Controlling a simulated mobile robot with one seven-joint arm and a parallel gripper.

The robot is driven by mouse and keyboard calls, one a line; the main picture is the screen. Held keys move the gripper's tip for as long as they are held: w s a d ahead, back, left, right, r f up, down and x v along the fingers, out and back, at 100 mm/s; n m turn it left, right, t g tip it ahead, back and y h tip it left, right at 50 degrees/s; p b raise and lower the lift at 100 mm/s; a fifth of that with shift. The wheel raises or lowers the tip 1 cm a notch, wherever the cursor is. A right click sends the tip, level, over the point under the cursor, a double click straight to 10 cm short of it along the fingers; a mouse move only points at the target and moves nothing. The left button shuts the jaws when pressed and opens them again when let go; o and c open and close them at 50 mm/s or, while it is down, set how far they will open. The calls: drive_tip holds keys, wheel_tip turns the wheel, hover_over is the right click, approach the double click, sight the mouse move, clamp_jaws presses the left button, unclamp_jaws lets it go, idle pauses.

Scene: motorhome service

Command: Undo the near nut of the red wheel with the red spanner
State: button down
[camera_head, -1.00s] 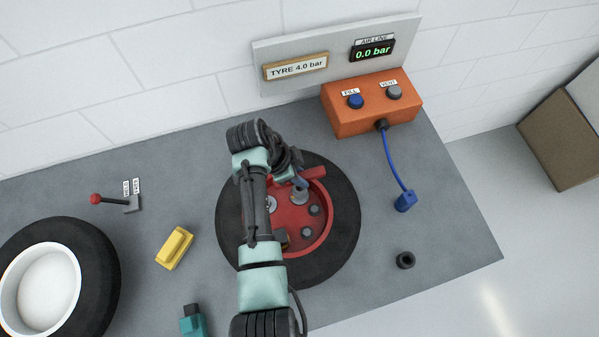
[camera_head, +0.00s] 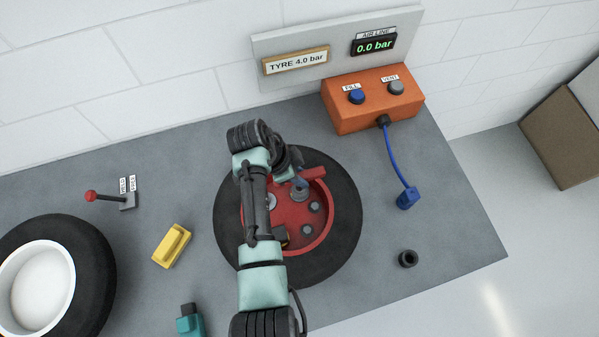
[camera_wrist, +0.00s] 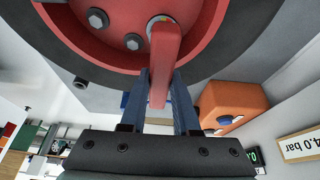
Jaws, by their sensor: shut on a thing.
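The red wheel (camera_head: 289,211) lies flat in a black tyre (camera_head: 345,222) on the grey bench. In the wrist view its red face (camera_wrist: 125,18) shows several grey nuts. My gripper (camera_wrist: 163,78) is shut on the red spanner (camera_wrist: 164,60). In the head view, my arm hides part of the wheel and most of the gripper. A red bar (camera_head: 313,174), probably the spanner, shows at the wheel's upper right.
The orange box (camera_head: 372,103) with two buttons stands behind, its blue hose (camera_head: 393,160) ending on the bench. A yellow block (camera_head: 172,246), teal tool (camera_head: 190,320), red-knobbed lever (camera_head: 108,197) and white-rimmed wheel (camera_head: 100,290) are left. A black ring (camera_head: 408,259) lies right.

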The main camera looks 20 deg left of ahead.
idle(0.3)
drive_tip(key=shift+r+n+p, duration=0.15)
drive_tip(key=shift+n+p, duration=0.25)
drive_tip(key=shift+p, duration=0.05)
drive_tip(key=shift+n+t+p, duration=0.35)
drive_tip(key=shift+n+t, duration=0.15)
drive_tip(key=shift+n, duration=0.3)
drive_tip(key=shift+y, duration=0.3)
drive_tip(key=shift+n+t+y+p, duration=0.3)
drive_tip(key=shift+n+p, duration=0.4)
drive_tip(key=shift+n, duration=0.5)
drive_tip(key=shift+n+y+p, duration=0.3)
drive_tip(key=shift+n+p, duration=0.2)
drive_tip(key=shift+n, duration=0.7)
